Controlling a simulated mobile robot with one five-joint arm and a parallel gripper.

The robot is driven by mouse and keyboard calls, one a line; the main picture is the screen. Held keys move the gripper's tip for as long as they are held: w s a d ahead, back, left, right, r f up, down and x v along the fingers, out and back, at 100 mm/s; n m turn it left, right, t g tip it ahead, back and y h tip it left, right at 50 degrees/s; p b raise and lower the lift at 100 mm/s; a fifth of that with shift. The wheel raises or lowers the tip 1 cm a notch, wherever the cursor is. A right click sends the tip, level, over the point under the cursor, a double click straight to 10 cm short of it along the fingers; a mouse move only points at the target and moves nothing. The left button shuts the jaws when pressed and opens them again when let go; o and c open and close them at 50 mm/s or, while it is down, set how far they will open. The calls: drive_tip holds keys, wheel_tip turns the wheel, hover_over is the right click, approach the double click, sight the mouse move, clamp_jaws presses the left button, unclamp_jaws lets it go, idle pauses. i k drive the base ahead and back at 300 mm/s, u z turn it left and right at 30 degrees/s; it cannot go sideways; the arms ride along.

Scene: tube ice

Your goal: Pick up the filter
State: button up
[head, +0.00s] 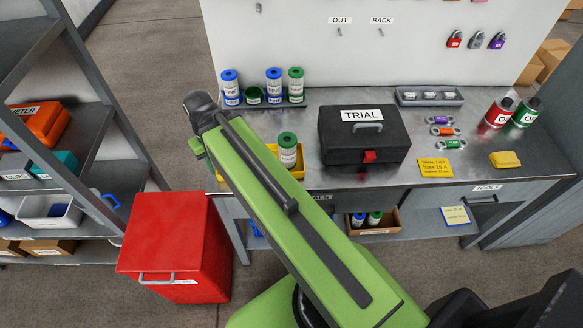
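Several cylindrical white-bodied filters with coloured caps show in the head view. A green-capped filter (288,152) stands upright in a yellow tray (299,176) on the metal bench, just right of my arm. At the bench's back left, two blue-capped filters (231,89) (274,88) and a green-capped filter (296,86) stand upright on a dark rack (264,106). A low green piece (253,95) sits between the blue ones. My green arm crosses the view, covering part of the yellow tray. My gripper does not show.
A black TRIAL case (364,146) stands mid-bench. Red and green cans (498,112) (525,113) stand at right. A red cabinet (174,246) and grey shelving (100,120) stand left. Clear bench (375,178) lies in front of the case.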

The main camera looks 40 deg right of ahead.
sight(287, 141)
drive_tip(key=z, duration=0.05)
drive_tip(key=k, duration=0.9)
drive_tip(key=u, duration=0.7)
drive_tip(key=i, duration=0.95)
drive_tip(key=u, duration=0.05)
